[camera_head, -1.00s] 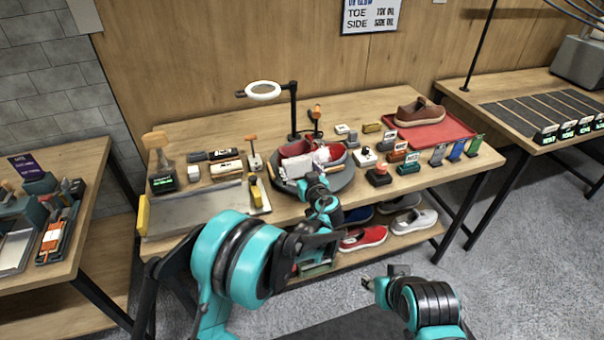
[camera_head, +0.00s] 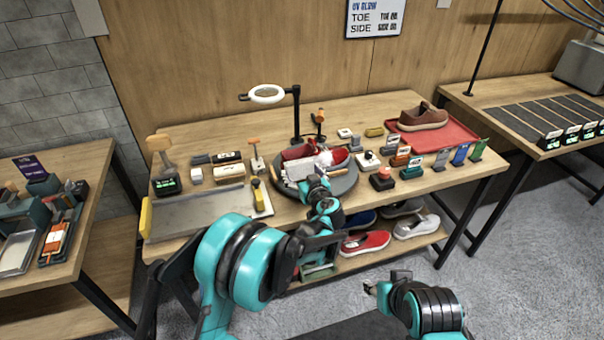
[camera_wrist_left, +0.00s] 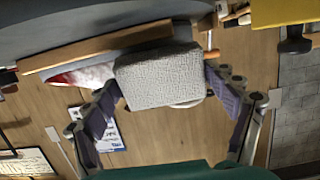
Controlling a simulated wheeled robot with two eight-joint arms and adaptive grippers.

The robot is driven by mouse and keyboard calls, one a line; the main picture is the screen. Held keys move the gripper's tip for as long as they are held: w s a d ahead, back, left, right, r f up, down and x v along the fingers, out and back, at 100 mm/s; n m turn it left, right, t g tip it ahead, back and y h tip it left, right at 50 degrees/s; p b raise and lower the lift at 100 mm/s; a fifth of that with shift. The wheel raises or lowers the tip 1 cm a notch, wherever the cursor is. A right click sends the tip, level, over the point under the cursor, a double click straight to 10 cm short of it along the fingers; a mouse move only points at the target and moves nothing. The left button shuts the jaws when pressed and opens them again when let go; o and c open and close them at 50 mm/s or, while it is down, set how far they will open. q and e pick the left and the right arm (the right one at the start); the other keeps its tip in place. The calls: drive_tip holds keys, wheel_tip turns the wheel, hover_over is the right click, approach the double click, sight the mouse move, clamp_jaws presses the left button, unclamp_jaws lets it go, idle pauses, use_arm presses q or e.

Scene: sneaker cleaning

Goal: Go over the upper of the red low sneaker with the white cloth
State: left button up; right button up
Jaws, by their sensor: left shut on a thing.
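The red low sneaker (camera_head: 338,155) with white parts is on a round dark stand (camera_head: 345,184) on the middle table. Its red and white side also shows in the left wrist view (camera_wrist_left: 84,76), partly hidden behind a wooden bar. My left gripper (camera_head: 313,184) is low at the near side of the stand, by the sneaker. In the left wrist view my left gripper (camera_wrist_left: 166,88) is shut on the white cloth (camera_wrist_left: 160,76), a textured pad between its fingers. I cannot tell whether the cloth touches the sneaker. My right gripper (camera_head: 370,289) is away from the table, its opening unclear.
A ring lamp (camera_head: 267,94) stands behind the stand. A grey tray (camera_head: 205,210) lies left, and several small bottles and blocks crowd both sides. A brown shoe (camera_head: 423,117) rests on a red tray (camera_head: 458,133). Shoes lie on the shelf below.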

sight(312, 169)
use_arm(q)
drive_tip(key=shift+w+a+f, duration=0.1)
drive_tip(key=shift+w, duration=0.3)
drive_tip(key=shift+w+d+b, duration=0.15)
drive_tip(key=shift+w+d, duration=0.5)
drive_tip(key=shift+d, duration=1.2)
drive_tip(key=shift+w+d+b, duration=0.1)
drive_tip(key=shift+w+d, duration=0.55)
drive_tip(key=shift+d, duration=1.2)
drive_tip(key=shift+w+d+b, duration=0.15)
drive_tip(key=shift+w+d, duration=0.5)
drive_tip(key=shift+d, duration=1.2)
drive_tip(key=shift+a, duration=0.15)
drive_tip(key=shift+s+a+b, duration=0.15)
drive_tip(key=shift+s+a, duration=0.25)
drive_tip(key=shift+a, duration=0.85)
drive_tip(key=shift+s+a+b, duration=0.15)
drive_tip(key=shift+s+a, duration=0.2)
drive_tip(key=shift+a, duration=0.9)
drive_tip(key=shift+s+a+b, duration=0.15)
drive_tip(key=shift+s+a, duration=0.25)
drive_tip(key=shift+a, duration=0.85)
drive_tip(key=shift+s+a+f, duration=0.1)
drive_tip(key=shift+s+a, duration=0.15)
drive_tip(key=shift+a, duration=0.65)
drive_tip(key=shift+s+a, duration=0.2)
drive_tip(key=shift+a, duration=0.65)
drive_tip(key=shift+b, duration=0.35)
